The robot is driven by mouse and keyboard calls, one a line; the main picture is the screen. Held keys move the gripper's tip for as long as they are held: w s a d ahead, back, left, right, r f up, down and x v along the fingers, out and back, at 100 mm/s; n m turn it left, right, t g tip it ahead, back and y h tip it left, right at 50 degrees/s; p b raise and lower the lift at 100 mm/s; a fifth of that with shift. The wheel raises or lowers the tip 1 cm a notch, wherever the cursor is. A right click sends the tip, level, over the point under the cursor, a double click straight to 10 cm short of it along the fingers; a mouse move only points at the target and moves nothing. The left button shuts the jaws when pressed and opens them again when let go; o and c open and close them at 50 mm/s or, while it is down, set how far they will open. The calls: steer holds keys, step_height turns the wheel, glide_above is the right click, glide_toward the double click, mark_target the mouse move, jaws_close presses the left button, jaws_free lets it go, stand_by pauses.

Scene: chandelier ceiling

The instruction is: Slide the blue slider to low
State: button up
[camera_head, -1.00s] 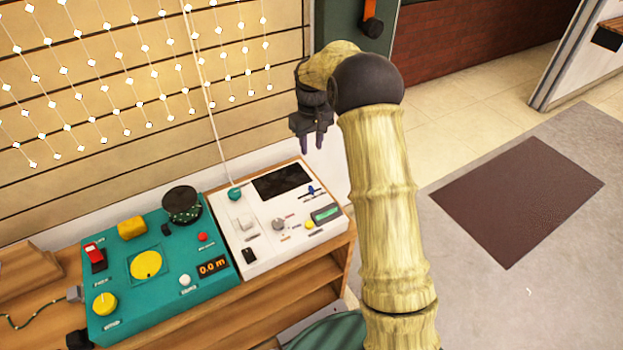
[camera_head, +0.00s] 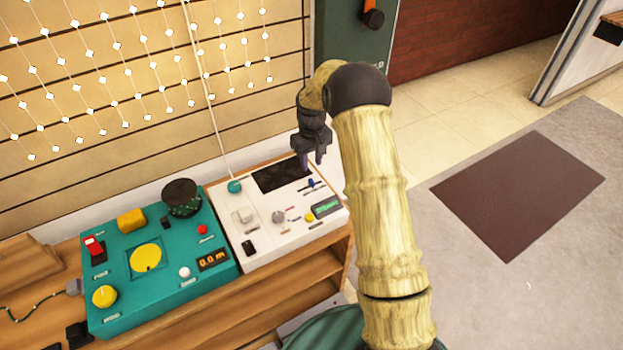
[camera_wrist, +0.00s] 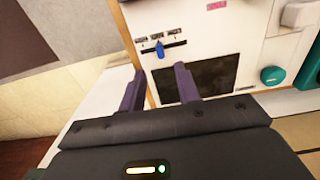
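The blue slider (camera_head: 311,183) sits on a short dark track on the white control panel (camera_head: 258,243), next to the black screen (camera_head: 283,176). In the wrist view the blue slider (camera_wrist: 160,49) stands near the middle of its track, under several small labels too small to read. My gripper (camera_head: 312,160) is above the panel near the screen and the slider. In the wrist view its two fingers (camera_wrist: 157,84) are apart with nothing between them. The slider lies beyond the fingertips, apart from them.
A teal panel (camera_head: 131,299) with a yellow dial, knobs and a display adjoins the white panel on the left. A teal round knob (camera_head: 235,187) with a cord stands at the white panel's back corner. Both panels rest on a wooden shelf (camera_head: 262,309). Open floor lies to the right.

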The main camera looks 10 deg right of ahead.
mark_target(311, 180)
step_height(311, 180, down, 8)
steer(key=shift+f, duration=0.1)
steer(key=shift+c, duration=0.2)
jaws_close()
